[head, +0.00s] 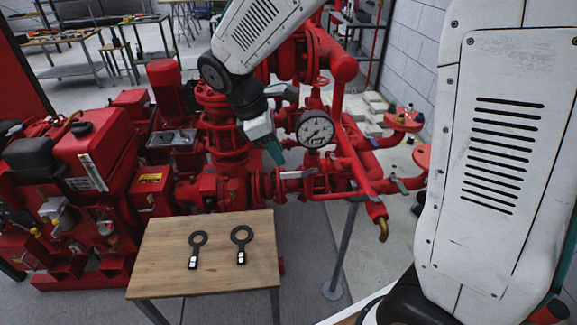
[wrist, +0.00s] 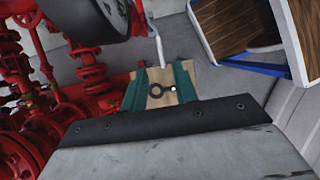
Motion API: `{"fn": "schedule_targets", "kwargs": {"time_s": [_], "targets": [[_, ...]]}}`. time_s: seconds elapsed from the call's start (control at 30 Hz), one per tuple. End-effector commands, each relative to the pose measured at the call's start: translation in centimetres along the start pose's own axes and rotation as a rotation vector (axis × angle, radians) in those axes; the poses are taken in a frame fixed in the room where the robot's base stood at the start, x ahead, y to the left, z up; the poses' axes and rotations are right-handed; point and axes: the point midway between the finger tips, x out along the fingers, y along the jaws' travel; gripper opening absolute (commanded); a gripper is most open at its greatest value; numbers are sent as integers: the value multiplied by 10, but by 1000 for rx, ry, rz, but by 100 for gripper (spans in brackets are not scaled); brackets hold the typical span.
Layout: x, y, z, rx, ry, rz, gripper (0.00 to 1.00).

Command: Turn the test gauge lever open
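The round white-faced gauge (head: 315,128) stands upright on the red pipework in the head view. A pale metal lever (head: 297,174) lies roughly level on the pipe below it. A second pale lever (head: 400,184) sits on the pipe further right; I cannot tell for certain which is the test gauge lever. My gripper (head: 274,153) is left of the gauge and above the first lever, pointing down. In the wrist view its teal fingers (wrist: 160,87) are apart with nothing held between them. A pale bent bar (wrist: 154,38) shows just beyond the fingertips, apart from them.
A wooden table (head: 160,272) with two black ring-ended tools (head: 197,249) (head: 241,244) stands in front of the pump. A red engine (head: 95,150) fills the left. A brass downturned outlet (head: 382,228) sticks out at right. Grey floor is free right of the table.

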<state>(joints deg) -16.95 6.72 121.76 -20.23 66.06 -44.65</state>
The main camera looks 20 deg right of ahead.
Motion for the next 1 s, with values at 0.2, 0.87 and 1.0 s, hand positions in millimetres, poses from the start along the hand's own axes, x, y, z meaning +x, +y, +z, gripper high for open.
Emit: {"fn": "schedule_targets", "kwargs": {"time_s": [0.2,0.87,1.0], "targets": [[37,-1,1,2,-2,-4,29],[62,-1,1,4,1,-2,0],[62,-1,1,5,1,-1,0]]}}
